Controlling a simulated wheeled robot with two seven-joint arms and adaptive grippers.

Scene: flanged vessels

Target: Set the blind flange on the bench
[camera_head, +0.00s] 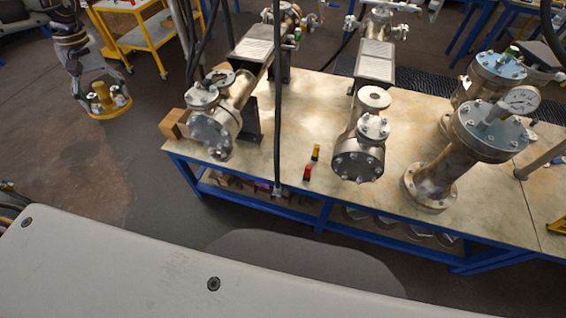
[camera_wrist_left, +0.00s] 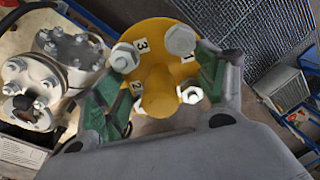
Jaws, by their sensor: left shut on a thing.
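The yellow blind flange (camera_head: 105,113) is a round disc with a central knob and several bolts. My left gripper (camera_head: 102,91) is shut on it and holds it over the open floor, left of the bench (camera_head: 300,130) and apart from it. In the left wrist view the flange (camera_wrist_left: 160,37) shows the labels 1, 2 and 3, and the fingers of my left gripper (camera_wrist_left: 158,92) close around its central knob. My right gripper is not in view.
Metal flanged vessels stand or lie on the bench: one at left (camera_head: 212,130), one in the middle (camera_head: 358,152) and one at right with a gauge (camera_head: 455,150). Small red and yellow blocks (camera_head: 307,173) lie near the front edge. Bare bench top shows between the vessels.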

